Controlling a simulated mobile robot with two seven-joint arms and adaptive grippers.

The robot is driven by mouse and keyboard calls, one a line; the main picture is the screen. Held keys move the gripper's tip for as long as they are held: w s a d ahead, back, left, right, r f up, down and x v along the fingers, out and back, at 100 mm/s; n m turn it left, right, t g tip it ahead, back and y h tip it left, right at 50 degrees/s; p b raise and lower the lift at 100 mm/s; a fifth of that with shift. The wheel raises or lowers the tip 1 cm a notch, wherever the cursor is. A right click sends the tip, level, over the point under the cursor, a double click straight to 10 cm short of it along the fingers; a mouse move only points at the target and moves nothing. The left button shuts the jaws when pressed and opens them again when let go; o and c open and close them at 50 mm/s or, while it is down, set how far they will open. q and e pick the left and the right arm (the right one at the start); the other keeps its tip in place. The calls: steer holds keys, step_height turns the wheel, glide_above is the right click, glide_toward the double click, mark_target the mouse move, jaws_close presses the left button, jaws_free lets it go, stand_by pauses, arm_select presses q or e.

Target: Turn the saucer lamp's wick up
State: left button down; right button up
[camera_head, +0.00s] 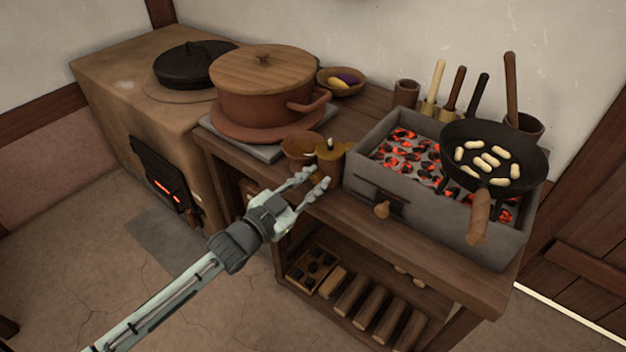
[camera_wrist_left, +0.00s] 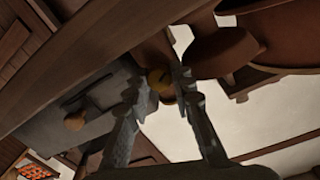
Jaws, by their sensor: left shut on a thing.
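My left gripper (camera_head: 317,179) reaches up to the front of the lamp. It is shut on the lamp at that part, with the fingers still some way apart. In the wrist view the left gripper (camera_wrist_left: 162,88) covers much of the lamp, so I cannot tell exactly how the wick stands. My right gripper is not in view.
A brown bowl (camera_head: 302,146) stands close left of the lamp, with a big lidded pot (camera_head: 258,100) behind. Floor in front is clear.

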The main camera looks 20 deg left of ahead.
arm_select(q)
steer(key=shift+n, duration=0.5)
steer(key=c, duration=1.3)
jaws_free()
steer(key=v, duration=1.2)
steer(key=shift+f, duration=0.15)
